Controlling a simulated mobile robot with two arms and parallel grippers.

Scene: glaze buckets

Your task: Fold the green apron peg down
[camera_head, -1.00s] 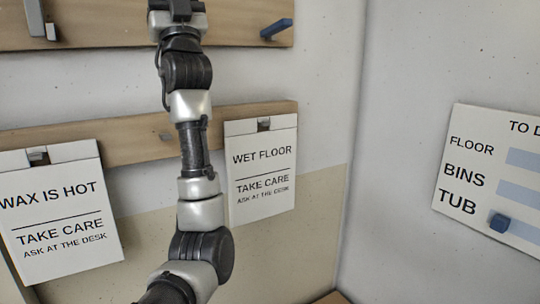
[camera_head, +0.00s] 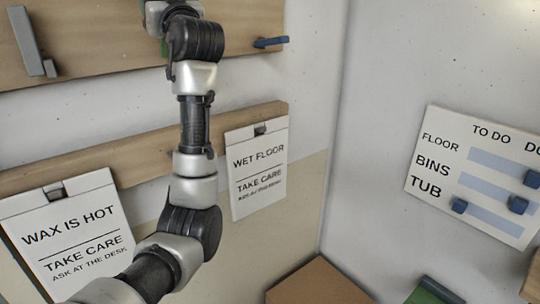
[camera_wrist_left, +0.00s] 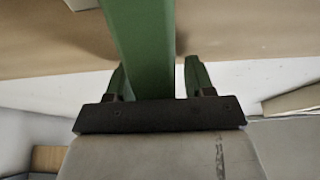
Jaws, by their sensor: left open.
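The green peg (camera_wrist_left: 143,45) is a long flat bar that runs down from the top of the left wrist view. It passes between the two fingers of my left gripper (camera_wrist_left: 156,67), which is open with a gap visible on each side of the bar. In the head view only a sliver of green (camera_head: 164,48) shows beside my left arm, at the upper wooden board (camera_head: 100,45). My arm hides the rest of the peg there, and the left fingertips are not visible in that view. My right gripper is in no view.
A grey peg (camera_head: 27,40) stands along the upper board at left, and a blue peg (camera_head: 270,42) juts out at right. Below, a lower rail (camera_head: 140,155) holds the wax sign (camera_head: 70,238) and wet floor sign (camera_head: 257,170). A to-do board (camera_head: 475,170) is on the right wall.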

